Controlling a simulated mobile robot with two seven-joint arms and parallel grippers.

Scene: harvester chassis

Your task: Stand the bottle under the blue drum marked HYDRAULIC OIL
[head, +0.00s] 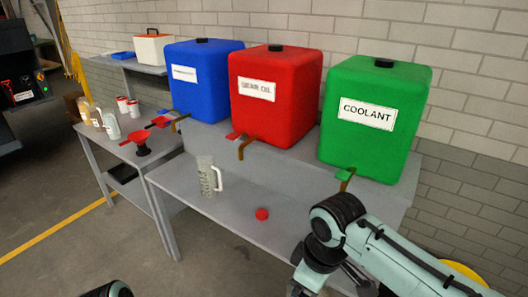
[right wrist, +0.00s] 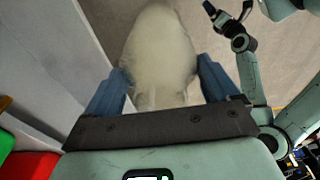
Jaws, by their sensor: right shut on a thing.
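The blue drum (head: 203,80) stands at the left of three drums on a raised shelf in the head view; its white label is too small to read. A brown tap (head: 180,121) sticks out at its lower front. My right gripper (right wrist: 165,85) is shut on a pale, cloudy bottle (right wrist: 160,45), held between its blue fingers in the right wrist view.
A red drum (head: 275,95) and a green COOLANT drum (head: 374,118) stand right of the blue one. A red funnel (head: 142,143) and cans stand on the left table.

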